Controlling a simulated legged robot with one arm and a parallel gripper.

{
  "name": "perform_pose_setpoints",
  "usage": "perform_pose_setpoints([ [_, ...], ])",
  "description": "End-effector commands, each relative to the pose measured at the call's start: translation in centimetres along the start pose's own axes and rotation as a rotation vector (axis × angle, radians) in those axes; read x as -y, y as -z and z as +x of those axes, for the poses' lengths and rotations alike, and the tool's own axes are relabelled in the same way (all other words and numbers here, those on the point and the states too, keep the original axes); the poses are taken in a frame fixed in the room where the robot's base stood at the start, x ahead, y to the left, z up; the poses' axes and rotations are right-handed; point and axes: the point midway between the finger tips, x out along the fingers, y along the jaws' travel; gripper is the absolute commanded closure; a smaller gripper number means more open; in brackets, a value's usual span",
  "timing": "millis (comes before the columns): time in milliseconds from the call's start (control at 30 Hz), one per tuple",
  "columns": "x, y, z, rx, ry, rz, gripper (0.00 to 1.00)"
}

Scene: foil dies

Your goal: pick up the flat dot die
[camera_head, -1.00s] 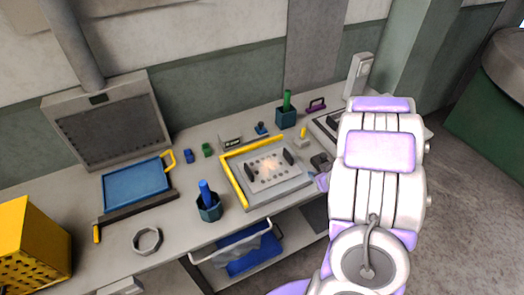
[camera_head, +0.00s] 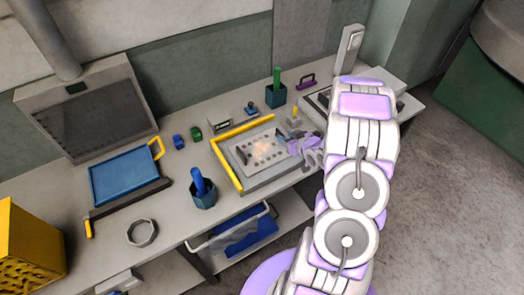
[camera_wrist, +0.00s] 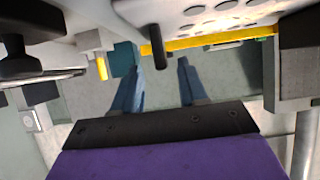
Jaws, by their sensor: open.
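A flat pale plate with rows of dark dots (camera_head: 264,151) and two dark upright grips lies inside a yellow L-shaped frame on a grey base; it fits the name of the flat dot die. In the wrist view the dotted plate (camera_wrist: 205,12) is cut off at the top edge, with one dark grip (camera_wrist: 159,48) hanging into view. My gripper (camera_head: 293,147) is at the right side of the plate in the head view. In the wrist view its two blue-grey fingers (camera_wrist: 157,65) are apart, with nothing held between them. Contact with the grip cannot be told.
The yellow frame (camera_head: 228,166) borders the plate. A small pale block with a yellow peg (camera_head: 295,112) stands behind my gripper. A teal box with a green handle (camera_head: 276,96) is further back. An octagonal cup with a blue handle (camera_head: 202,194) stands at the front left.

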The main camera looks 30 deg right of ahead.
Motion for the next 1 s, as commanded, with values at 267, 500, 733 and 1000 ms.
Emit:
perform_pose_setpoints([
  [267, 0.1, 0.0, 1.5, 0.002, -0.001, 0.0, 0.57],
  [500, 0.2, 0.0, 4.8, -0.002, 0.002, -0.004, 0.57],
  [733, 0.1, -0.1, 6.2, 0.002, -0.001, 0.001, 0.57],
  [1000, 0.1, 0.0, 6.2, 0.002, -0.001, 0.0, 0.71],
])
